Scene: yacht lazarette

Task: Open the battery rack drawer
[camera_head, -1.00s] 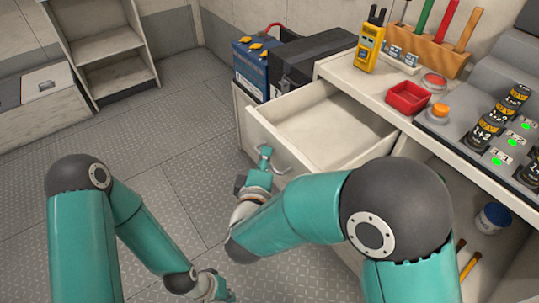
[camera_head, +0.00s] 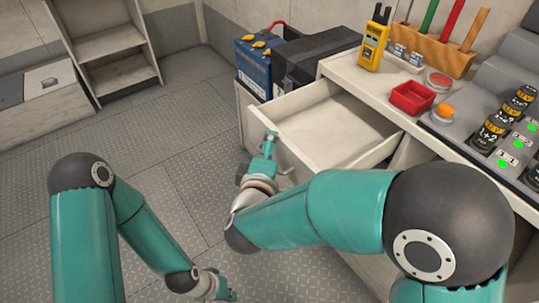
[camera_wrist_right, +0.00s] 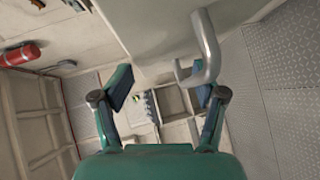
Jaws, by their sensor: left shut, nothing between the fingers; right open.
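The pale drawer (camera_head: 286,146) of the battery rack is pulled well out, and its inside is bare. My right gripper (camera_head: 269,140) is up against the outside of the drawer front. In the right wrist view, my right gripper (camera_wrist_right: 165,90) is open, with nothing held between its fingers. The curved grey handle (camera_wrist_right: 208,48) on the drawer front (camera_wrist_right: 150,30) shows beside the right-hand finger; I cannot tell whether they touch. My left gripper (camera_head: 222,292) is low at the bottom edge of the head view, shut and empty, away from the drawer.
A blue battery (camera_head: 253,66) and a black case (camera_head: 312,60) stand behind the drawer. The bench top holds a yellow meter (camera_head: 373,42), a red tray (camera_head: 412,98) and an orange button (camera_head: 443,112). Open floor (camera_head: 175,120) lies left of the drawer.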

